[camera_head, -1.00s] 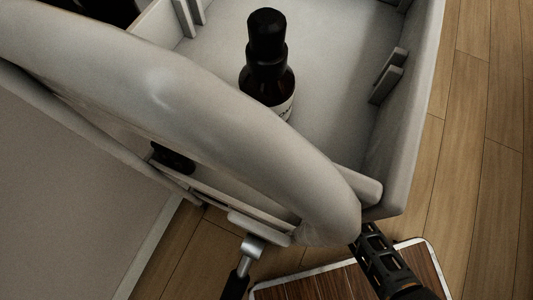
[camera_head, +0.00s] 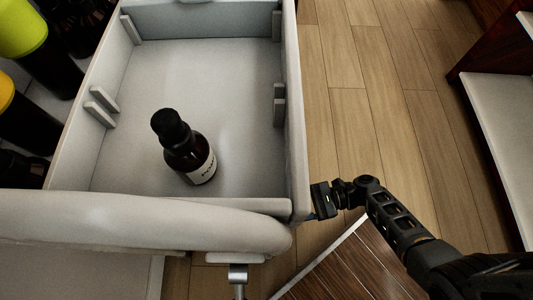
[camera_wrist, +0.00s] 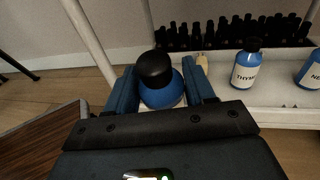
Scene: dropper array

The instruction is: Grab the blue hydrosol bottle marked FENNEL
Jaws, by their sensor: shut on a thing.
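In the wrist view a blue bottle (camera_wrist: 163,96) with a black cap stands between the two blue fingers of my gripper (camera_wrist: 163,92), which are shut on it. Its label is hidden, so I cannot read its name. In the head view my gripper (camera_head: 322,202) is just right of the front right corner of a white drawer, and the bottle in it is mostly hidden. Two more blue bottles stand on a white shelf in the wrist view: one marked THYM (camera_wrist: 246,64), one at the right edge with a partly cut label starting NE (camera_wrist: 309,70).
The white drawer (camera_head: 235,75) holds a dark brown bottle (camera_head: 187,150) with a black cap. Many small dark bottles (camera_wrist: 235,32) line the shelf. A dark wood-topped surface (camera_head: 345,265) lies below my arm. Wooden floor is open to the right; a shelf unit (camera_head: 500,130) stands far right.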

